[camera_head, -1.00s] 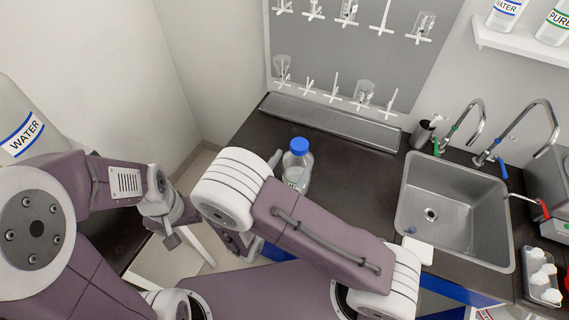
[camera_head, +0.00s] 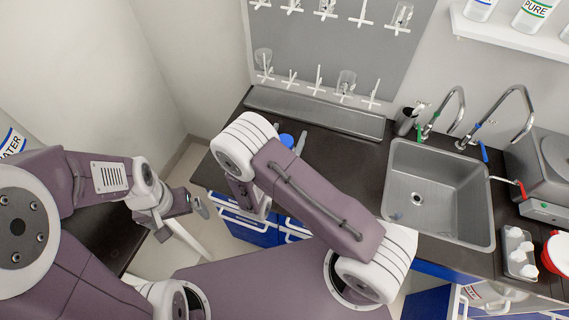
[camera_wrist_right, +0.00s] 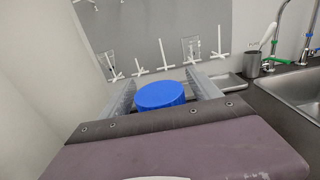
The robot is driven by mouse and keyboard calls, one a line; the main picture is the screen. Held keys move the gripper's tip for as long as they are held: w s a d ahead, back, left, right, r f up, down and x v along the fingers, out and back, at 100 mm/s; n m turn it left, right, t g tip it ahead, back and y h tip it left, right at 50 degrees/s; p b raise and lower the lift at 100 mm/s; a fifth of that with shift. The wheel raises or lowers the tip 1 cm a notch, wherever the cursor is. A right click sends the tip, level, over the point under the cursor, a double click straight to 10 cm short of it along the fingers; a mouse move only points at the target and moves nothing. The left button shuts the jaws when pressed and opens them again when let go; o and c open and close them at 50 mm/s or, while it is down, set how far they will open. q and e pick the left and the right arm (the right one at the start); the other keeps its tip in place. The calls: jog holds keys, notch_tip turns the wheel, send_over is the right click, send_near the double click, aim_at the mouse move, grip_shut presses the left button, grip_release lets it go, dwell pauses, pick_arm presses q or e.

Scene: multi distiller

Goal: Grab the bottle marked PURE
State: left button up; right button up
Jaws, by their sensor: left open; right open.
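A bottle marked PURE (camera_head: 537,12) in green stands on the wall shelf at the top right of the head view. A blue-capped bottle (camera_head: 287,140) is on the dark counter, mostly hidden behind my right arm; its label cannot be read. My right gripper (camera_head: 289,138) is open around this bottle's top. In the right wrist view, the blue cap (camera_wrist_right: 160,95) sits between the two grey fingers of the right gripper (camera_wrist_right: 163,91); contact cannot be told. My left gripper (camera_head: 185,214) is open and empty at the left, away from the counter.
A sink (camera_head: 440,195) with taps is right of the bottle. A metal tray (camera_head: 315,112) lies along the counter's back, below a grey rack (camera_head: 335,50) with glassware. A wall closes the left side. A large WATER container (camera_head: 10,143) is at the far left.

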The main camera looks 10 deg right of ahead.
jog(key=shift+c, duration=0.3)
grip_shut()
jog(key=shift+r, duration=0.1)
jog(key=shift+r, duration=0.1)
